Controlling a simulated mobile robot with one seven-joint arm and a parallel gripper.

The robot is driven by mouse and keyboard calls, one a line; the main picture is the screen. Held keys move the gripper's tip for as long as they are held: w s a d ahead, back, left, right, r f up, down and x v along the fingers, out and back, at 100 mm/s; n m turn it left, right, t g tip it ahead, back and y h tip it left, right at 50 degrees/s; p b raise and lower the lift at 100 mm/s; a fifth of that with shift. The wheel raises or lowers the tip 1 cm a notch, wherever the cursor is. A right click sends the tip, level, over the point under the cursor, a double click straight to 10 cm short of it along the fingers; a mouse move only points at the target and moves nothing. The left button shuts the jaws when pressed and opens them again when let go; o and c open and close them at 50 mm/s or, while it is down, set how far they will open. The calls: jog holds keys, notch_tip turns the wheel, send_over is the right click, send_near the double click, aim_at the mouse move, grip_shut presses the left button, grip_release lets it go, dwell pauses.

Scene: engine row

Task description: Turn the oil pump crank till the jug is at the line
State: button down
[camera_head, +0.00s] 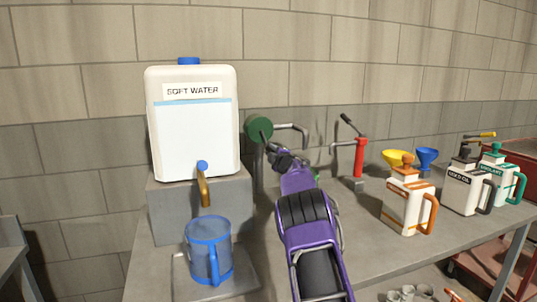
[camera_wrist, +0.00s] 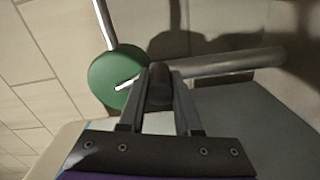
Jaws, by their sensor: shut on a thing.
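The oil pump shows as a green round head (camera_head: 256,126) with a grey pipe (camera_head: 292,126) bending right and down. It also shows in the wrist view (camera_wrist: 112,82). My gripper (camera_head: 274,158) is at the pump's front, with my purple arm reaching up from below. In the wrist view my gripper (camera_wrist: 160,80) is shut on the dark crank knob (camera_wrist: 159,90), in front of the green disc. My arm hides the area under the pipe's end in the head view. I see no jug there, and no fill line or oil level.
A white soft water tank (camera_head: 192,130) stands on a grey block, with a blue jug (camera_head: 207,262) below its tap. A red hand pump (camera_head: 360,158) and several jugs, including an orange-handled one (camera_head: 408,205), stand right on the grey bench (camera_head: 350,235).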

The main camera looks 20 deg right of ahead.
jog(key=shift+d+r, duration=0.1)
jog(key=shift+d, duration=0.1)
dwell(0.4)
jog(key=c, duration=0.6)
grip_release()
jog(key=shift+s, duration=0.15)
jog(key=shift+s+b, duration=0.45)
jog(key=shift+s, duration=0.2)
jog(key=s, duration=1.5)
jog(key=shift+s+b, duration=0.35)
jog(key=shift+s, duration=0.05)
